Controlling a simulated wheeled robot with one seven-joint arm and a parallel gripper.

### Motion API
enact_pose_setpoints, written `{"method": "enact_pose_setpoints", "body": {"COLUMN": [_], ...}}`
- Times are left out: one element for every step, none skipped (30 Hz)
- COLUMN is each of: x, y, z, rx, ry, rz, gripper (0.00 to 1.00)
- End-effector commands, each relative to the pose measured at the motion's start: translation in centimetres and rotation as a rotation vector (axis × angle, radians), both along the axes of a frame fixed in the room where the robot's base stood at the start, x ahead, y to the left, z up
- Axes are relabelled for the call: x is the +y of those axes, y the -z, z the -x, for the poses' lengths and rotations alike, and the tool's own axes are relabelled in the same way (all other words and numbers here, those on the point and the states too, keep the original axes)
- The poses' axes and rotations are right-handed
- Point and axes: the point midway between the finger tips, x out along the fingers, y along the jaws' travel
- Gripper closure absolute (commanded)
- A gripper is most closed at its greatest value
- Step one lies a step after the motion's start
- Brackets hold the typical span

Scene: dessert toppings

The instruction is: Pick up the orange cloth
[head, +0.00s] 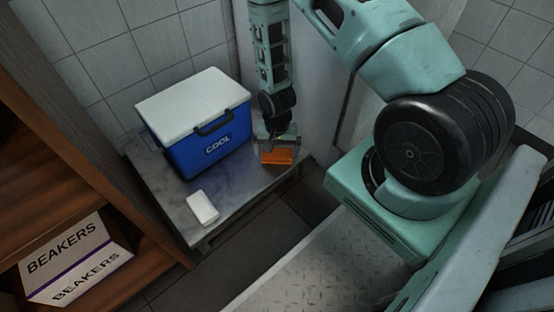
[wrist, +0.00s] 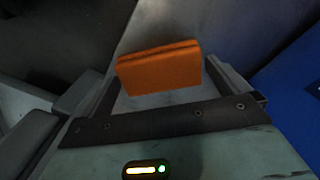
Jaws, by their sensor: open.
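The orange cloth (head: 277,156) is a small folded block on the right end of the metal table (head: 240,196). In the wrist view the cloth (wrist: 160,68) lies ahead of my gripper, between the lines of its two fingers. My gripper (head: 276,143) is open, just above and close to the cloth in the head view. In the wrist view my gripper (wrist: 165,85) shows its fingers spread on both sides of the cloth. I cannot tell whether a finger touches it.
A blue cooler (head: 205,140) with a white lid stands left of my gripper. A white block (head: 202,207) lies near the table's front edge. A wooden shelf (head: 140,240) with a beakers box (head: 75,258) is at the left. A wall stands behind.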

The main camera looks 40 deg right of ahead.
Motion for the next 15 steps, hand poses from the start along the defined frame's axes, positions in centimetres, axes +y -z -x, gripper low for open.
{"method": "enact_pose_setpoints", "body": {"x": [-0.01, -0.01, -0.01, -0.01, -0.01, -0.01, -0.01, -0.01, -0.01, -0.01, -0.01, 0.0, -0.01, -0.01, -0.01], "y": [0.27, 0.22, 0.15, 0.1, 0.09, 0.08, 0.08, 0.08, 0.08, 0.08, 0.07, 0.08, 0.07, 0.07, 0.07], "z": [-0.04, -0.04, -0.04, -0.04, -0.04, -0.04, -0.04, -0.04, -0.04, -0.03, -0.04, -0.03, -0.03, -0.04, -0.04], "rx": [-0.001, -0.001, -0.001, -0.001, -0.001, -0.001, -0.001, -0.001, -0.001, -0.001, -0.001, -0.001, -0.001, -0.001, -0.001], "ry": [0.0, 0.0, 0.0, 0.0, 0.0, 0.0, 0.0, 0.0, 0.0, 0.0, 0.0, 0.0, 0.0, 0.0, 0.0], "rz": [0.001, 0.001, 0.0, 0.0, 0.0, 0.001, 0.001, 0.001, 0.001, 0.001, 0.001, 0.001, 0.001, 0.001, 0.001], "gripper": [0.0, 0.0, 0.0, 0.0, 0.0, 0.0, 0.03, 0.11, 0.22, 0.31, 0.36, 0.36, 0.37, 0.4, 0.4]}}
